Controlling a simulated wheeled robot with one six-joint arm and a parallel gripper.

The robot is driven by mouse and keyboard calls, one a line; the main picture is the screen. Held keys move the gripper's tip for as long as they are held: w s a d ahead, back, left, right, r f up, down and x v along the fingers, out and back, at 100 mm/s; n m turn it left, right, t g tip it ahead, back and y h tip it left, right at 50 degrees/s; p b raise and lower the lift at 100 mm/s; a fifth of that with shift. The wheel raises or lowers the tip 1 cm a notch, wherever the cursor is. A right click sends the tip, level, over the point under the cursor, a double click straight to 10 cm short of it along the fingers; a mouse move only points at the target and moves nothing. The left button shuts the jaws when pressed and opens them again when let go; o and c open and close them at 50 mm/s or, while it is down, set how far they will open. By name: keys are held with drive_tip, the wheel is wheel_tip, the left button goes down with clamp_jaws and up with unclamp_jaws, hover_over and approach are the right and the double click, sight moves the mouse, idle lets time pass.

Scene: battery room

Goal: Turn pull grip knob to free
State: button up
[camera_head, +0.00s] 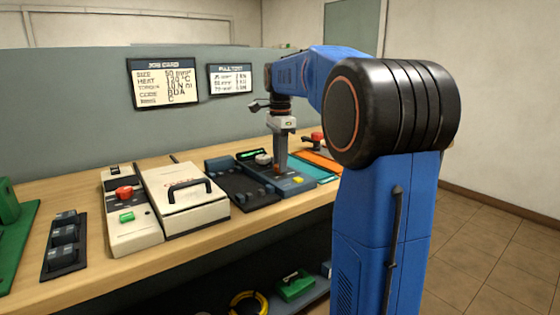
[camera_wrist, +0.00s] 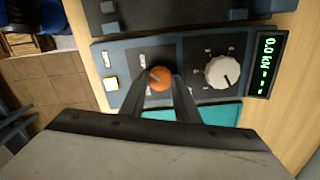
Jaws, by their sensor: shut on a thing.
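The orange knob (camera_wrist: 159,79) sits on the dark face of the pull tester panel (camera_wrist: 200,50) in the wrist view, with small labels beside it that are too small to read. My gripper (camera_wrist: 160,82) is shut on this knob, one finger on each side. In the head view my gripper (camera_head: 279,168) points straight down at the dark panel (camera_head: 265,182), and its fingers mostly hide the knob there. The knob's exact turn position is hard to tell.
A white dial (camera_wrist: 222,72), a green display (camera_wrist: 266,65) and a yellow-lit button (camera_wrist: 111,83) share the panel. A teal mat (camera_head: 318,170) lies to the right. A cream box with a black handle (camera_head: 183,195) and a red-button unit (camera_head: 128,210) stand to the left.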

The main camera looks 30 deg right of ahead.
drive_tip(key=shift+n, duration=0.3)
drive_tip(key=n, duration=0.3)
drive_tip(key=shift+n, duration=0.3)
drive_tip(key=n, duration=0.4)
drive_tip(key=shift+n, duration=0.3)
drive_tip(key=n, duration=0.4)
drive_tip(key=shift+w+n, duration=0.1)
drive_tip(key=shift+n, duration=2.4)
drive_tip(key=o, duration=1.1)
drive_tip(key=shift+c, duration=0.2)
drive_tip(key=shift+r, duration=0.1)
wheel_tip(320, 180, up, 17)
